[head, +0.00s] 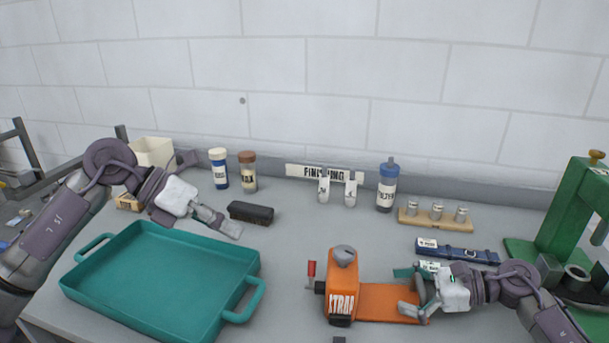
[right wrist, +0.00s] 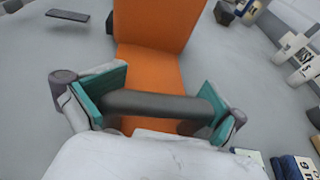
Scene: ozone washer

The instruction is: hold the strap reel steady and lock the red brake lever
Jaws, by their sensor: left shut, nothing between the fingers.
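The orange strap reel (head: 342,283) with a lettered label stands on the table right of centre, its flat orange base running right. It also shows in the right wrist view (right wrist: 155,75). The red brake lever (head: 311,269) stands upright on its left side. My right gripper (head: 416,292) is at the base's right end. In the right wrist view its teal-padded fingers are wide apart, with a dark grey bar (right wrist: 158,103) across the gap; firm grip cannot be seen. My left gripper (head: 232,230) is shut and empty above the table, beyond the tray's right corner, away from the lever.
A teal tray (head: 243,268) fills the left front. A black brush (head: 251,212), jars and a blue bottle (head: 387,185) stand at the back. A wooden rack (head: 435,220), a navy strap (head: 457,250) and a green press (head: 575,215) are at right. Table between tray and reel is clear.

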